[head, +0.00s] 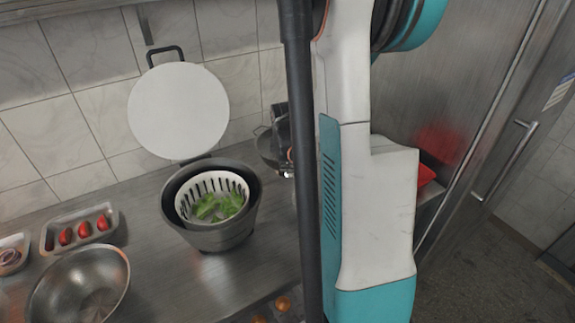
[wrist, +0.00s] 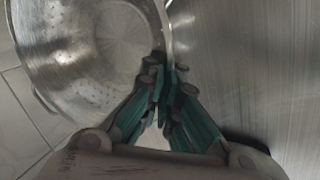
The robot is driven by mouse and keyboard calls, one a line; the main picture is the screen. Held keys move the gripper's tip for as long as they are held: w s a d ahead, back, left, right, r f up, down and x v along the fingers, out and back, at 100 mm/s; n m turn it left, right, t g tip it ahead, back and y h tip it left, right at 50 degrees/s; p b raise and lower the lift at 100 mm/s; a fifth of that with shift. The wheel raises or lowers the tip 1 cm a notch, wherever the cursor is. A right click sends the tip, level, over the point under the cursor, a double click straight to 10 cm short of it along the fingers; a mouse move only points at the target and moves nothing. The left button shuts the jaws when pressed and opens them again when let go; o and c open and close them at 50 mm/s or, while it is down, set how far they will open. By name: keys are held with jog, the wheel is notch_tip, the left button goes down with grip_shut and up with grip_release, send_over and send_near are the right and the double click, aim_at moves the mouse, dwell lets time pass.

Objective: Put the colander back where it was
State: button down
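The colander (wrist: 85,60) is a shiny steel bowl with rows of small holes, filling the left of the wrist view. My gripper (wrist: 165,85) has its teal fingers closed together at the colander's rim, with the rim running in between the fingertips. In the head view, part of the colander (head: 267,146) shows beside the dark gripper, near the back wall. My own arm hides the rest of it there. I cannot tell whether its base touches the counter.
A grey salad spinner (head: 224,236) with a white basket of green leaves stands on the steel counter (head: 165,285), its round white lid (head: 178,110) raised behind. A steel bowl (head: 85,285) and a tray of red pieces (head: 48,240) are at left. A steel door with handle (head: 505,160) is at right.

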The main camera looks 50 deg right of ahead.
jog(key=shift+f, duration=0.1)
jog(key=c, duration=1.8)
grip_release()
jog(key=p+v, duration=0.3)
jog(key=v, duration=0.9)
